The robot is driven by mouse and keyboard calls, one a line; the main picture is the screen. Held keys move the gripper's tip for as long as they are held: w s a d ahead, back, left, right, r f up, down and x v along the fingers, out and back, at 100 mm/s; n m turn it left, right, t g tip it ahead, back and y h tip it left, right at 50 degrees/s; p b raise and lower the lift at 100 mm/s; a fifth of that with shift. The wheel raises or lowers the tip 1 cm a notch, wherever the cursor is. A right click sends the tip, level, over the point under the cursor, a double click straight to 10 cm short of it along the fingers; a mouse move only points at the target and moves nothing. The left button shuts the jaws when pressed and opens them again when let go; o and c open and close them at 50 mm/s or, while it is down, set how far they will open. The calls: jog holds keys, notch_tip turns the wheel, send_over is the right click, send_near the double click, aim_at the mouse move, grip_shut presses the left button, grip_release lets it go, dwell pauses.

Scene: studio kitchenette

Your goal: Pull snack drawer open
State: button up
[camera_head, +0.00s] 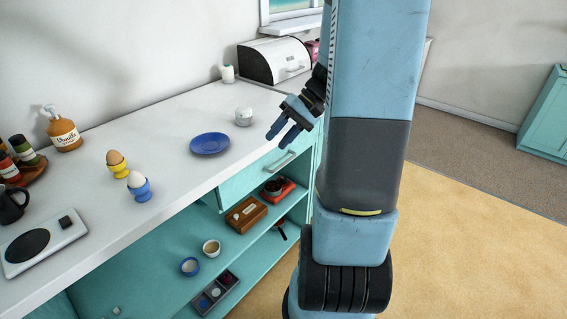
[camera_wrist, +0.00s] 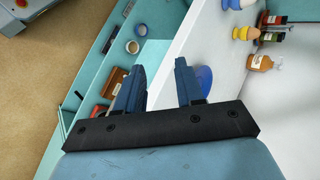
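The teal drawer (camera_head: 250,178) sits just under the white counter at its right end, with a pale bar handle (camera_head: 280,161) on its front. It looks closed, though my arm covers its right part. My gripper (camera_head: 278,139) is above and in front of the counter's edge, near the handle but apart from it. Its two blue fingers are spread with nothing between them. In the wrist view my gripper (camera_wrist: 159,66) is open across the counter's front edge; the handle cannot be made out there.
On the counter are a blue plate (camera_head: 210,143), a white cup (camera_head: 243,117), egg cups (camera_head: 140,187) and a bread box (camera_head: 274,62). Open shelves below hold a wooden box (camera_head: 246,214), a red item (camera_head: 279,190) and small bowls (camera_head: 190,266). The floor (camera_head: 470,220) at right is clear.

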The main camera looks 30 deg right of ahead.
jog(key=w+d+f+m+t+y, duration=0.2)
jog(key=d+f+m+t, duration=0.65)
jog(key=d+f, duration=1.05)
jog(key=w+a+f+n+t, duration=0.1)
jog(key=w+a+f+t, duration=0.1)
jog(key=w+a, duration=0.7)
jog(key=shift+w+f, duration=0.15)
jog(key=shift+w, duration=0.2)
jog(key=shift+n, duration=0.25)
grip_shut()
